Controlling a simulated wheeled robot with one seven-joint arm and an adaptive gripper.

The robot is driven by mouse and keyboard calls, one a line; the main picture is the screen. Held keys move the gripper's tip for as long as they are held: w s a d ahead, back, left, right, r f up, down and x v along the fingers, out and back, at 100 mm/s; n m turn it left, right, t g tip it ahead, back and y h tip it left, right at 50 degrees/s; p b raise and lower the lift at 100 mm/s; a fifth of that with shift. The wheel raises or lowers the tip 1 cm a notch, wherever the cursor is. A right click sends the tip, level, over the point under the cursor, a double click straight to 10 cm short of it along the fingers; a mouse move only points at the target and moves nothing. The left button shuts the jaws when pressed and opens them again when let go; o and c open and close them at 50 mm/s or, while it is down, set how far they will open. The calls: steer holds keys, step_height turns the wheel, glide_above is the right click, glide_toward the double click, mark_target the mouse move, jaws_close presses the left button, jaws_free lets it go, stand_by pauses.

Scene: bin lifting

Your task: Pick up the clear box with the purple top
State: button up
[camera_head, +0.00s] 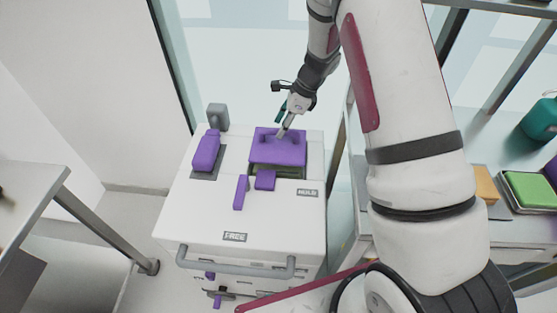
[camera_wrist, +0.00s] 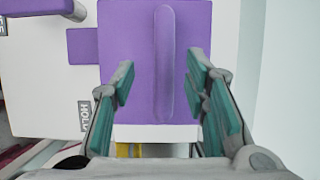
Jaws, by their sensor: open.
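The box with the purple top (camera_head: 278,153) stands on top of a white cabinet in the head view. A little of its clear body shows below the lid at the front. In the wrist view the purple lid (camera_wrist: 137,80) fills the upper middle, with a raised purple handle ridge (camera_wrist: 164,65) along it. My gripper (camera_head: 283,132) is over the lid in the head view. In the wrist view my gripper (camera_wrist: 160,85) is open, its teal-padded fingers on either side of the handle ridge and apart from it. Whether the fingertips touch the lid cannot be told.
The white cabinet (camera_head: 195,225) has a grey handle bar (camera_head: 235,268) at its front. A purple block (camera_head: 206,150) and a grey piece (camera_head: 217,115) stand left of the lid. Small purple pieces (camera_head: 241,192) lie in front. A table with a green-topped box (camera_head: 530,190) is at the right.

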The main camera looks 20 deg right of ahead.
steer(key=x, duration=0.4)
steer(key=shift+w+d, duration=0.2)
steer(key=shift+c, duration=0.3)
jaws_close()
